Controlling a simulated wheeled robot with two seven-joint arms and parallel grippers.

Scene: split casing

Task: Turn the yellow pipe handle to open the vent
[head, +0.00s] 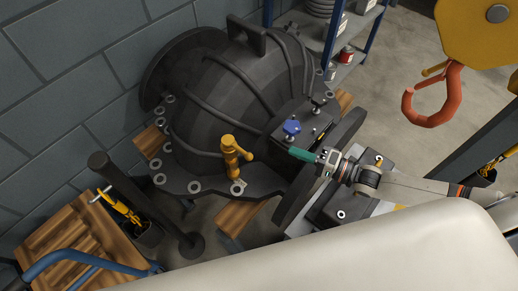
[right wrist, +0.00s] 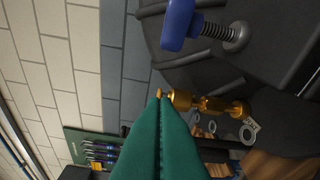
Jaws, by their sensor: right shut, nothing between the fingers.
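The yellow pipe handle (head: 233,155) stands upright on the flange of the dark casing (head: 215,98), with a short arm out to its side. My right gripper (head: 296,154) comes in from the right with green fingers. They are shut together with nothing between them. In the head view the fingertips are to the right of the pipe handle, apart from it. In the right wrist view the shut fingers (right wrist: 160,105) point toward the pipe handle (right wrist: 205,104), whose end appears beside their tips; depth is hard to judge there. My left gripper is not in view.
A blue knob (head: 291,128) sits on the casing close to my right fingertips, and it also shows in the right wrist view (right wrist: 178,22). A red hook (head: 430,108) hangs at the upper right. A dark post (head: 145,200) and wooden pallet (head: 65,240) stand at the left.

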